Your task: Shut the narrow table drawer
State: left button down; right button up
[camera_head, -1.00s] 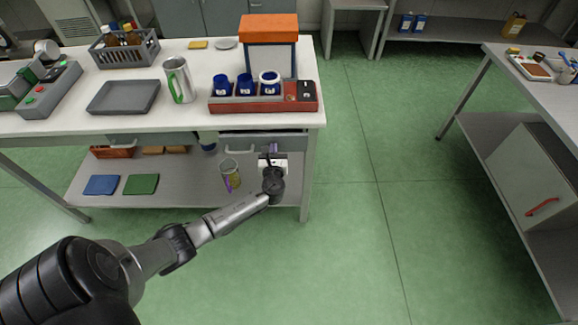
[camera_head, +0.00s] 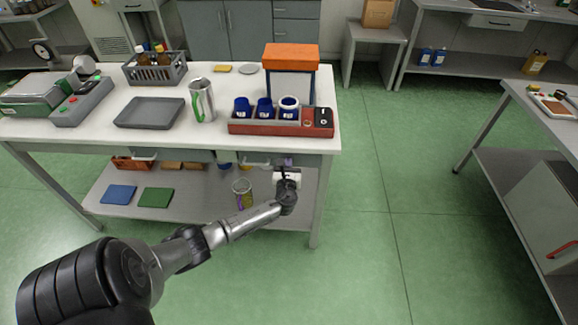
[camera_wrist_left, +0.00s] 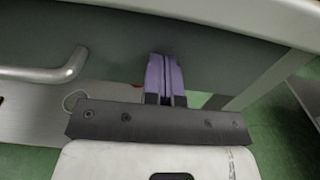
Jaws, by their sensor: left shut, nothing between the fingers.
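The grey-green drawer front (camera_head: 250,158) sits under the right end of the white worktable (camera_head: 215,140). Its top lies close under the tabletop edge, and I see no clear gap there. In the left wrist view the drawer front (camera_wrist_left: 120,50) fills the upper part, with its bar handle (camera_wrist_left: 50,73) to the left. My left gripper (camera_head: 289,163) is shut and empty. Its purple fingertips (camera_wrist_left: 164,72) are against or very near the front, right of the handle; contact is not certain. My right gripper is out of view.
On the tabletop stand a red tray (camera_head: 265,128) with blue cups, an orange-lidded box (camera_head: 290,75), a metal jug (camera_head: 202,100) and a grey tray (camera_head: 150,112). A container (camera_head: 242,193) stands on the lower shelf. The floor to the right is clear.

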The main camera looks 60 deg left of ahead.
pick_arm(q)
jog(key=p+v, duration=0.4)
jog(key=v, duration=1)
jog(key=shift+p, duration=0.3)
